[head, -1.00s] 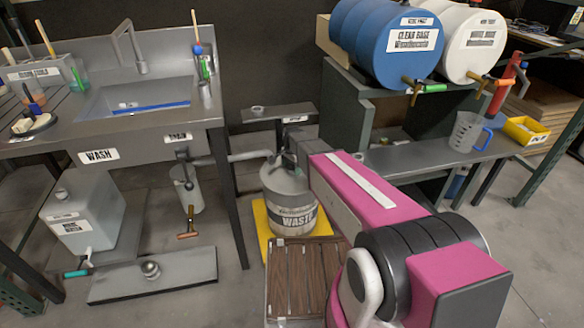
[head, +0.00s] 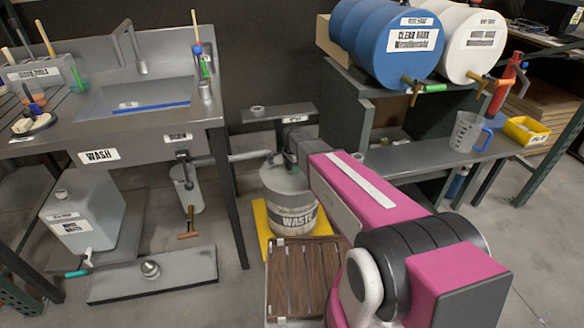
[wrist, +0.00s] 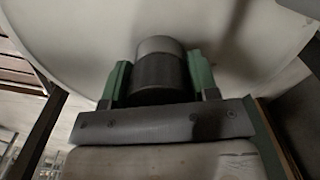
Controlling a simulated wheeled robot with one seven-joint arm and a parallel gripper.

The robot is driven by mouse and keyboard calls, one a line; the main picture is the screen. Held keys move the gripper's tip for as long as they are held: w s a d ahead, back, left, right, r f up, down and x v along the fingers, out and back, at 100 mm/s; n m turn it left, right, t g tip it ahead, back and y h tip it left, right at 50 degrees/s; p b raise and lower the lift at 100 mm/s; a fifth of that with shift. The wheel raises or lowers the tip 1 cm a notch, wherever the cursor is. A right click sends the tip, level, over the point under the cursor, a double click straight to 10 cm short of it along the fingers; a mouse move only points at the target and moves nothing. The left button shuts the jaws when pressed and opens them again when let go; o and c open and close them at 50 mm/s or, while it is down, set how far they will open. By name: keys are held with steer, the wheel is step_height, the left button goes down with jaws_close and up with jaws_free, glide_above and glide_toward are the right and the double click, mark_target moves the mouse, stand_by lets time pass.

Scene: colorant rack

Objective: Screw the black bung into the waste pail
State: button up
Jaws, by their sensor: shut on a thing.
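The waste pail (head: 288,183) is a grey round can with a WASTE label, standing upright on a yellow base at the centre of the head view. My arm reaches down over its top and hides part of it. In the wrist view my gripper (wrist: 158,72) has its two green fingers shut on the black bung (wrist: 158,82), a dark cylinder. A lighter grey round part lies against the bung's far end. The pale, curved pail surface (wrist: 60,28) fills the background there. I cannot tell how deep the bung sits or whether its thread is engaged.
A wooden slatted platform (head: 300,275) lies in front of the pail. The wash sink bench (head: 150,145) stands to the left, with a grey drain pipe (head: 245,156) running towards the pail. A shelf with a blue drum (head: 372,50) and a white drum (head: 474,62) stands at right.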

steer(key=m, duration=0.5)
steer(key=shift+m, duration=0.4)
steer(key=m, duration=0.4)
steer(key=shift+m, duration=0.3)
steer(key=o, duration=0.9)
steer(key=shift+c, duration=0.2)
